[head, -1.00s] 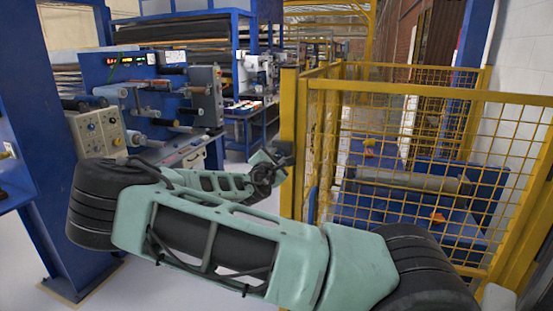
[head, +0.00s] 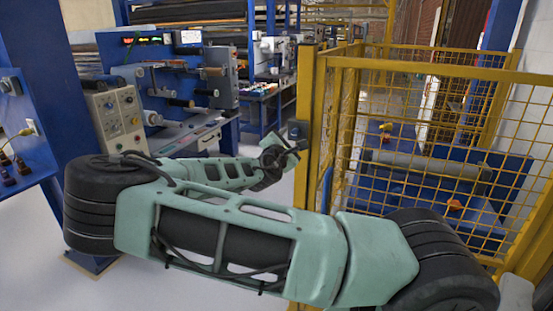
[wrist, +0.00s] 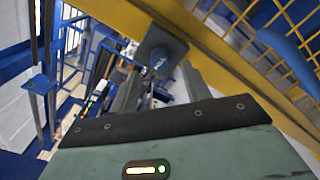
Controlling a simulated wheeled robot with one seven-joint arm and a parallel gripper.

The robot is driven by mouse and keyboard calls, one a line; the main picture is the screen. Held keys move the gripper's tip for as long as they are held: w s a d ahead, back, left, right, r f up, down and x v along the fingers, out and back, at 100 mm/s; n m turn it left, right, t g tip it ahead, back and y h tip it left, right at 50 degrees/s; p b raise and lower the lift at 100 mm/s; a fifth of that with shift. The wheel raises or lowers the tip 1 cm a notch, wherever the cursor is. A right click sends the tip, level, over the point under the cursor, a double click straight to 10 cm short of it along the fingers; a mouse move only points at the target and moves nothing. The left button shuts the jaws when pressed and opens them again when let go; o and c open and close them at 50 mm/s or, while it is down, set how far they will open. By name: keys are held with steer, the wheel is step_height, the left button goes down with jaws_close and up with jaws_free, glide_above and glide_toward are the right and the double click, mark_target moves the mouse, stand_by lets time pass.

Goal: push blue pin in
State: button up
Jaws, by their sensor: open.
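The blue pin (wrist: 158,62) has a dark blue, round-looking head with faint lettering. It sits on a grey block (wrist: 168,42) against the yellow frame in the wrist view. In the head view a small dark block (head: 297,130) shows on the yellow post, and the pin itself is too small to make out. My gripper (wrist: 160,75) is open, one grey finger on each side below the pin, with nothing held. In the head view my gripper (head: 286,151) is close beside the post. I cannot tell whether the fingers touch the pin.
A yellow mesh fence (head: 430,140) stands right of the post, enclosing a blue machine with a grey roller (head: 435,166). A control box (head: 117,118) and blue machine stand at left. A blue panel with knobs (head: 25,140) is at the far left. Grey floor (head: 30,250) is open at lower left.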

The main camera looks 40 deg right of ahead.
steer(key=b+v, duration=0.3)
steer(key=v, duration=1.1)
